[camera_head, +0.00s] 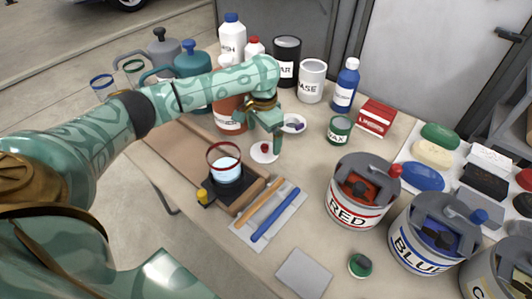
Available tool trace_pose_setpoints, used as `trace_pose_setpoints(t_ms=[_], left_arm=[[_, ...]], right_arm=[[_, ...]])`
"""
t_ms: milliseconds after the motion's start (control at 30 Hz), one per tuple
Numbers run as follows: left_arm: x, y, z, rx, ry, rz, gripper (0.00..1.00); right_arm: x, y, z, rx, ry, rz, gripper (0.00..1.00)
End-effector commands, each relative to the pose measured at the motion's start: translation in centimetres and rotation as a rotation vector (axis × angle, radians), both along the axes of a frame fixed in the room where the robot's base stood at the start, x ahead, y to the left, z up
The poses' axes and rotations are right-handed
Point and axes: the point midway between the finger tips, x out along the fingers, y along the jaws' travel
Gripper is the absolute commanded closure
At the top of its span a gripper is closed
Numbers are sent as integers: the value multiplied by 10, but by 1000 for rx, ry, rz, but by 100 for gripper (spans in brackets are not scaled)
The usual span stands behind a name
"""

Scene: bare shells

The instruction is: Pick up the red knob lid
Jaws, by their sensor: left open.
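The red knob lid (257,156) is a small white disc with a red knob at its centre. It lies flat on the table, just behind a glass jar with a red rim (225,166). My left gripper (263,138) points down just above the lid with its fingers apart. It holds nothing. I cannot tell whether a finger touches the lid. My right gripper does not show.
The jar stands on a black base (222,190) close by. A small white dish (294,123) and a green WAX tin (339,129) are to the right. Orange and blue sticks lie on a sheet in front. RED (345,211) and BLUE (418,257) cans stand at the right.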

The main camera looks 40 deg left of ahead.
Motion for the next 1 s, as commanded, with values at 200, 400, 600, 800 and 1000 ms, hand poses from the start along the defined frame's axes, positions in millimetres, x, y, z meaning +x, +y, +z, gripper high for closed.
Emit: trace_pose_setpoints(t_ms=[200, 400, 600, 800, 1000], left_arm=[[-1, -1, -43, 1, 8, -1, 0], [-1, -1, -49, 3, 1, -1, 0], [-1, -1, -48, 2, 0, -1, 25], [-1, -1, -48, 2, 0, -1, 45], [-1, -2, -46, 2, 0, -1, 45]], right_arm=[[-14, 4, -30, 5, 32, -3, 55], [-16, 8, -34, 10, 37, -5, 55], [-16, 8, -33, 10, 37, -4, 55], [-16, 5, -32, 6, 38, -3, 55], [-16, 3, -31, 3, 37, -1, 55]])
